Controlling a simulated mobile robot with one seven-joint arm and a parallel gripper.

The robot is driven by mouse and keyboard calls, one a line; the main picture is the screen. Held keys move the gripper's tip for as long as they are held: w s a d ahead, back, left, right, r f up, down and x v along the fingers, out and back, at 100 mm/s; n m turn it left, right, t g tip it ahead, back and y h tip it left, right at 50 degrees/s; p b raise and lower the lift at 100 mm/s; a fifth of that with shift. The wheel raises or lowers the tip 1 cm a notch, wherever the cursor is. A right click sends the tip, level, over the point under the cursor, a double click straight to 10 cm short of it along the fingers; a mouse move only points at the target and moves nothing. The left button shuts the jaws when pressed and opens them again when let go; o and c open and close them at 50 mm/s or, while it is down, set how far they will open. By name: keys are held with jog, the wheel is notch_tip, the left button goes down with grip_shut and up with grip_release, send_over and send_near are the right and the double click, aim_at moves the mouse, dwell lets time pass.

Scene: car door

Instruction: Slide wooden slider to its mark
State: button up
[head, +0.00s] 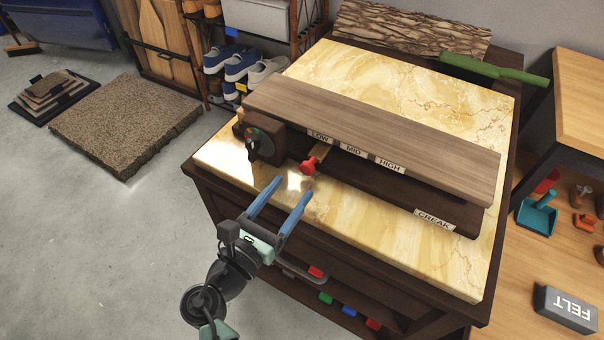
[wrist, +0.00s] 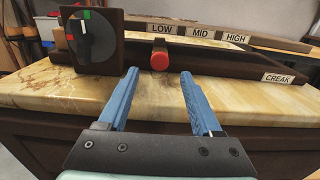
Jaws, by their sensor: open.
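The wooden slider has a red knob (head: 308,166) on a short wooden stem and sits in the slot of a dark wooden device (head: 385,190) on the marble-topped table. In the wrist view the red knob (wrist: 159,60) is below the LOW label (wrist: 162,30), slightly to its left. The MID label (head: 353,150) and HIGH label (head: 390,165) are further right. In the wrist view the knob lies ahead, between the blue fingers (wrist: 159,75), apart from both.
A dial box (head: 265,142) stands at the device's left end, close to the knob. A CREAK label (head: 435,219) is at the lower right. The marble top (head: 340,225) in front of the device is clear.

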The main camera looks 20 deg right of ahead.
aim_at(305, 171)
jog(key=b+x, duration=0.1)
jog(key=x, duration=0.4)
jog(key=shift+w+d, duration=0.25)
jog(key=shift+d, duration=0.05)
grip_shut()
dwell(1.1)
